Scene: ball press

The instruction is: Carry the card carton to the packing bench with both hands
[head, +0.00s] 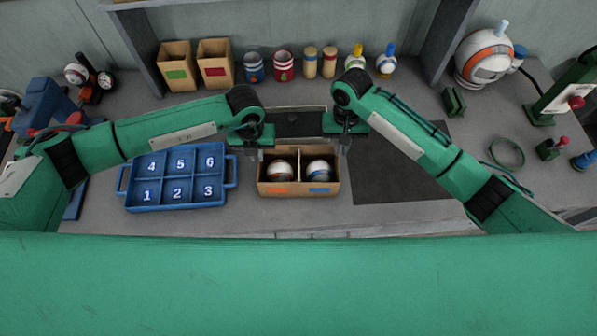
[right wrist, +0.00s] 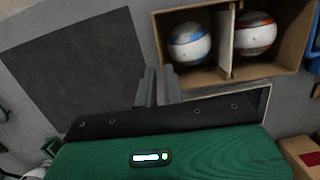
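The card carton (head: 299,189) stands on the grey bench, below centre in the head view. It holds a ball with an orange band (head: 281,170) and one with a blue band (head: 319,170), split by a divider. My left gripper (head: 253,149) is at the carton's far left corner; its finger gap is not clear. My right gripper (head: 345,147) is at the far right corner. In the right wrist view its fingers (right wrist: 160,86) are slightly apart, beside the carton's corner (right wrist: 162,45). I cannot tell whether they touch the wall.
A blue numbered tray (head: 175,207) is left of the carton. A dark mat (head: 400,170) lies to the right, bare. Card boxes (head: 216,70), cans (head: 284,69) and bottles (head: 386,65) line the back. A round white machine (head: 484,58) stands back right.

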